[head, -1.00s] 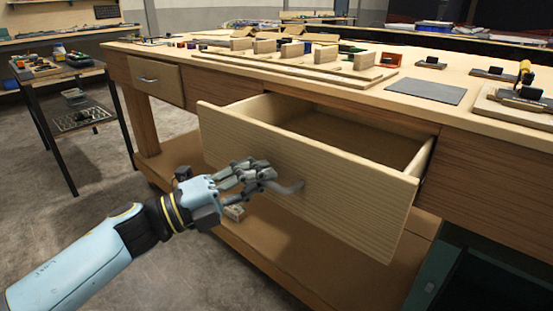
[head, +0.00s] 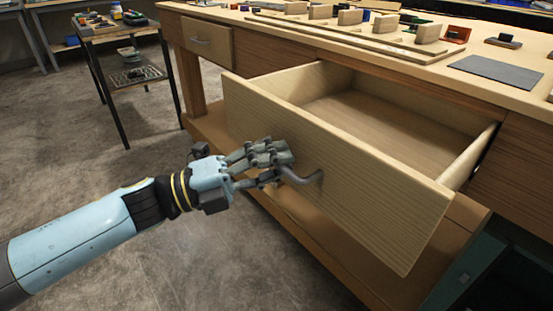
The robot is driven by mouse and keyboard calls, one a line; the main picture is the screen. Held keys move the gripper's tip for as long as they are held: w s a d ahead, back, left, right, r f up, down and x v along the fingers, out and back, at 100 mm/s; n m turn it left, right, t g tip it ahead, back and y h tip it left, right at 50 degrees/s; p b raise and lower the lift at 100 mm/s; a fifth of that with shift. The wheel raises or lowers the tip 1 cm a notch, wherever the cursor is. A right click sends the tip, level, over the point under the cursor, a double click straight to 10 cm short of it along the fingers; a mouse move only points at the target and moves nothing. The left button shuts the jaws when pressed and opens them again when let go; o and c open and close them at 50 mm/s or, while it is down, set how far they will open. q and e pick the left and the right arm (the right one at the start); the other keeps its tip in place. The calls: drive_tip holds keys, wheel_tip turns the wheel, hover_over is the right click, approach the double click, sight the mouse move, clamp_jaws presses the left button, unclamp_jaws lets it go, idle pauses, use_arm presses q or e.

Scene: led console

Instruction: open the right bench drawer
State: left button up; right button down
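The right bench drawer (head: 375,205) is pulled well out of the wooden bench, and its empty inside shows. Its grey metal handle (head: 305,184) sits on the wooden front. My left gripper (head: 283,167) is at the left end of this handle, its fingers around or against the bar. The fingers hide that end of the handle, but they look closed on it. My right gripper is out of view.
The shut left drawer (head: 207,42) is at the bench's far left. The bench top (head: 440,68) holds several wooden blocks and a grey mat (head: 497,72). A small side table (head: 118,29) stands at the upper left. The floor (head: 120,245) around my arm is clear.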

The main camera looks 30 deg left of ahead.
use_arm(q)
drive_tip(key=shift+o, duration=0.8)
drive_tip(key=shift+r, duration=0.1)
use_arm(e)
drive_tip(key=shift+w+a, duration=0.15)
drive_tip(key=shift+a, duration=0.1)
use_arm(q)
drive_tip(key=v, duration=1.2)
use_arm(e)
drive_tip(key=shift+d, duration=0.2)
